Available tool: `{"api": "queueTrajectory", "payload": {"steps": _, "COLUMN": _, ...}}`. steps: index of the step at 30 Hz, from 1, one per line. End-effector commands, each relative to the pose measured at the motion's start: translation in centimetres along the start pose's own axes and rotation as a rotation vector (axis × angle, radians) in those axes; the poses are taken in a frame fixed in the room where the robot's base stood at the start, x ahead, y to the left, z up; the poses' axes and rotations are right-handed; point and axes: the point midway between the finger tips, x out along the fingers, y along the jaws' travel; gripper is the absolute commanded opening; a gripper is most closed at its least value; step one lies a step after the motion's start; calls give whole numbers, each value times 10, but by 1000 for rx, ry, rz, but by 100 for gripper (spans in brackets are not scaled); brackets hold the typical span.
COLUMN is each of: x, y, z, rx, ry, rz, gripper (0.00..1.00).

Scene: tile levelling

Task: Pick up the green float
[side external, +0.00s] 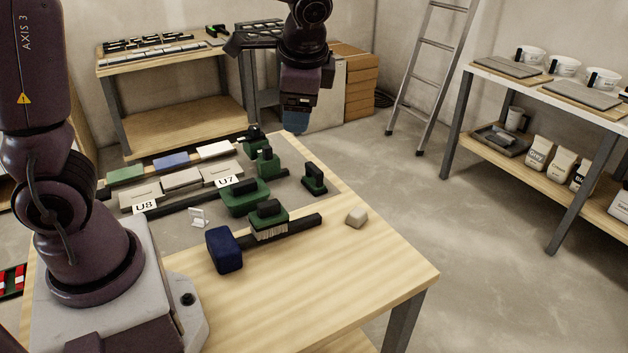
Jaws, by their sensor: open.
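Several green tools with black handles stand on the near wooden table. A broad green block with a black handle (244,198), near the U7 label, looks most like the green float. My gripper (295,124) hangs down above and beyond the table's back right, with a blue lower end. It is open, apart from the tools, and no object shows in it.
A green brush with pale bristles (268,226) sits in front, beside a dark blue block (224,250). A beige block (357,217) lies to the right. Tiles (181,180) and coloured blocks (170,159) lie at left. The table's front right (370,265) is clear.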

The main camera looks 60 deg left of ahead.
Motion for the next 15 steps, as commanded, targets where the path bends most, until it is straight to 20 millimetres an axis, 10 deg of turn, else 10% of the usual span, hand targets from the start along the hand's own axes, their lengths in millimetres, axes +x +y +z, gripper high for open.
{"api": "queueTrajectory", "payload": {"steps": 15, "x": 176, "y": -24, "z": -102, "rx": 712, "ry": -553, "rz": -253, "gripper": 72}}
